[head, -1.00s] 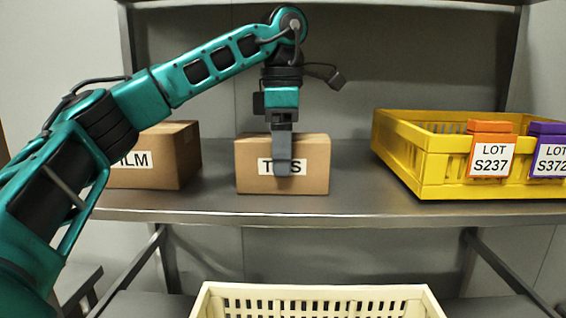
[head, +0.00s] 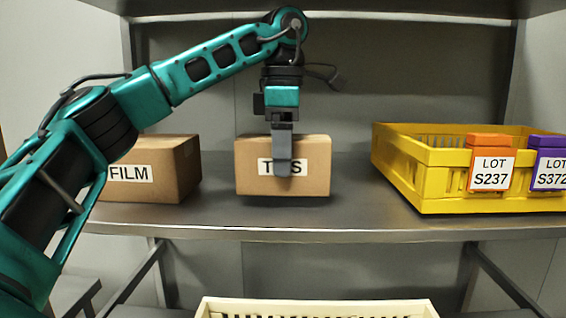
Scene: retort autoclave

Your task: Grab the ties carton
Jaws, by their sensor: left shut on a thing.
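The ties carton (head: 314,176) is a brown box with a white label, partly covered by my finger. It is in the middle of the head view, just above the grey shelf (head: 225,212), with a dark shadow beneath it. My left gripper (head: 283,158) reaches down from above and is shut on the carton. One finger lies over the front face and hides the middle of the label. The other finger is hidden behind the carton. My right gripper is not in view.
A carton labelled FILM (head: 165,172) stands to the left, partly behind my left arm. A yellow crate (head: 436,190) with an orange tag (head: 489,141) and a purple tag (head: 546,143) stands to the right. A cream crate (head: 318,307) is below the shelf.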

